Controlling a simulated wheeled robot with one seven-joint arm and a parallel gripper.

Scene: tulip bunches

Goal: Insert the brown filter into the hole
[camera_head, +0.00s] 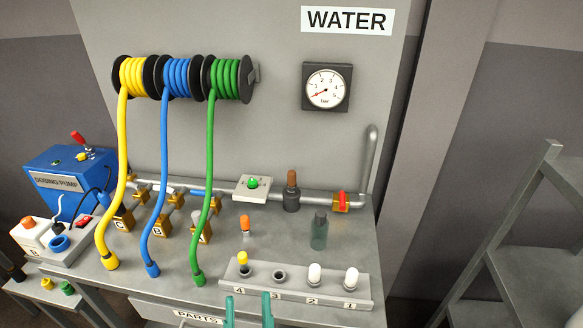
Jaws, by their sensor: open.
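A brown cylindrical filter (291,178) stands upright in a dark housing (291,203) in the pipe line at the back of the bench; its lower end is hidden in the housing. A grey rack (325,296) at the front has numbered positions. The hole (279,276) above number 3 looks empty. Position 4 holds a yellow-topped piece (243,258), and 2 and 1 hold white-topped pieces (314,273). My gripper (248,297), with teal fingers, is open and empty at the bottom edge, in front of the rack's left end and well apart from the filter.
A dark translucent cup (319,231) and an orange-topped piece (246,226) stand between rack and pipe. Yellow, blue and green hoses (206,200) hang on the left. A red-handled valve (342,202) and upright pipe are right. The bench's right side is clear.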

